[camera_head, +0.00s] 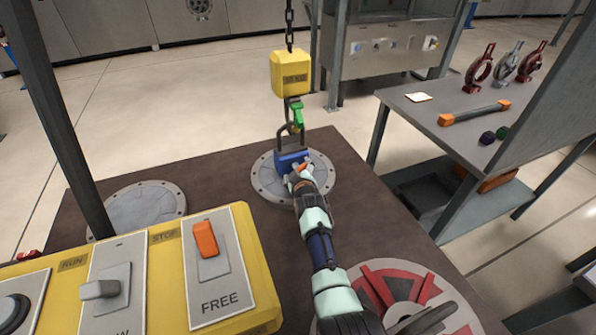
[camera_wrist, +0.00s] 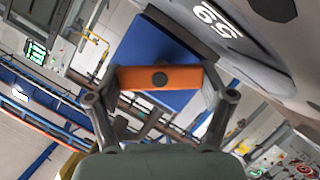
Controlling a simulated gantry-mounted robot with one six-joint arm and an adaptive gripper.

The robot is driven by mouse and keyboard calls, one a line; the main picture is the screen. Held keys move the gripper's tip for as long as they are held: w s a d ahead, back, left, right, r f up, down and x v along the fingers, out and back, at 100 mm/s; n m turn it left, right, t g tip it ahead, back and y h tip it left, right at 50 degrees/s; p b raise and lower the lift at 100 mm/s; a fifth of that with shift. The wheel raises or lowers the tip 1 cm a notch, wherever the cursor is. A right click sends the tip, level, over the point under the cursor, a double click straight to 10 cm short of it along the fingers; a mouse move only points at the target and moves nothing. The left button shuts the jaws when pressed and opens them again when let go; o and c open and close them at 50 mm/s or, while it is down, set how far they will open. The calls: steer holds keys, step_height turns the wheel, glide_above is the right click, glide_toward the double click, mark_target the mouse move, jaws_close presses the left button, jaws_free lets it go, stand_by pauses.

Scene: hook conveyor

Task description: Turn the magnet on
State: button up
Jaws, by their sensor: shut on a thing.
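The magnet (camera_head: 287,161) is a blue block with a dark shackle on top, standing on a round grey plate (camera_head: 265,187). Its blue body also fills the upper middle of the wrist view (camera_wrist: 155,48). My gripper (camera_head: 301,172) is at the magnet's near right side. In the wrist view my gripper (camera_wrist: 160,85) has a finger at each end of the magnet's orange lever (camera_wrist: 185,77) and is shut on it. A hook with a green latch (camera_head: 297,112) hangs at the shackle's top; I cannot tell whether it passes through.
A yellow hoist block (camera_head: 291,74) hangs on a chain above the magnet. A yellow control panel (camera_head: 262,290) with switches stands at the front left. A second round plate (camera_head: 140,208) lies left. A side table (camera_head: 425,107) with rings stands right.

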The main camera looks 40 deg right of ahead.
mark_target(298, 169)
steer(key=shift+m+y, duration=0.3)
steer(key=shift+m, duration=0.3)
steer(key=o, duration=1)
steer(key=shift+o, duration=0.2)
step_height(298, 169, up, 10)
